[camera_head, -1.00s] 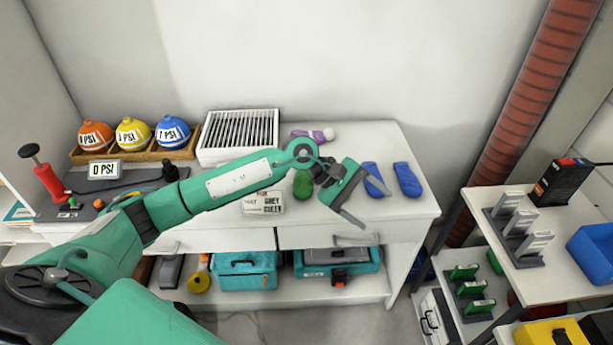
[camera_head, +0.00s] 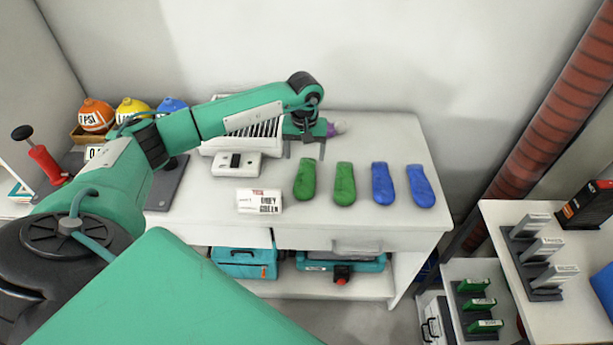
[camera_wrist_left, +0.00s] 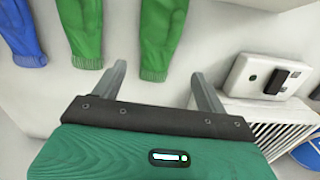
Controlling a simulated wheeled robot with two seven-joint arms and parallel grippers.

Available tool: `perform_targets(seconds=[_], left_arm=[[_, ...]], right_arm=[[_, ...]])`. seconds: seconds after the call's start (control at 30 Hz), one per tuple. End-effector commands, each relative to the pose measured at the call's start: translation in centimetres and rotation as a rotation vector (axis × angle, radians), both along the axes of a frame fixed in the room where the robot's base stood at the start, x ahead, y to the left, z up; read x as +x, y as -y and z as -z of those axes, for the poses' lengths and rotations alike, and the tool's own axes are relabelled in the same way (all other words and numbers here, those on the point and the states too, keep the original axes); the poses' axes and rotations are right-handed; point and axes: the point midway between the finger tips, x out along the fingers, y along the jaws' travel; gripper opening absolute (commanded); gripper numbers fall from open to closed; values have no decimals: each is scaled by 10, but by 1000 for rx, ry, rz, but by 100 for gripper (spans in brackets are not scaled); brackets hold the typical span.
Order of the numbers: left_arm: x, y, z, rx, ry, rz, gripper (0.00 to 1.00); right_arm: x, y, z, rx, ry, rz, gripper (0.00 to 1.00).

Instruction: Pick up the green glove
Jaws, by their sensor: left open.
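Two green gloves lie side by side on the white table: the left one (camera_head: 305,180) and the right one (camera_head: 344,184). Two blue gloves (camera_head: 382,184) (camera_head: 420,186) lie to their right. My left gripper (camera_head: 306,151) points down just behind the left green glove, open and empty. In the left wrist view, the cuff of one green glove (camera_wrist_left: 163,35) shows between and beyond the open fingers (camera_wrist_left: 160,78). The other green glove (camera_wrist_left: 82,30) and part of a blue glove (camera_wrist_left: 22,35) are farther left. My right gripper is not in view.
A printed card (camera_head: 259,201) lies in front of a white switch box (camera_head: 237,163). A slatted white rack (camera_head: 262,130) stands behind, partly covered by my arm. The table's front right is clear.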

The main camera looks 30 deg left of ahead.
Motion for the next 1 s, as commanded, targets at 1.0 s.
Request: perform_targets(seconds=[1.0], left_arm=[[1,6,65,-1,2,0,51]], right_arm=[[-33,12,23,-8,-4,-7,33]])
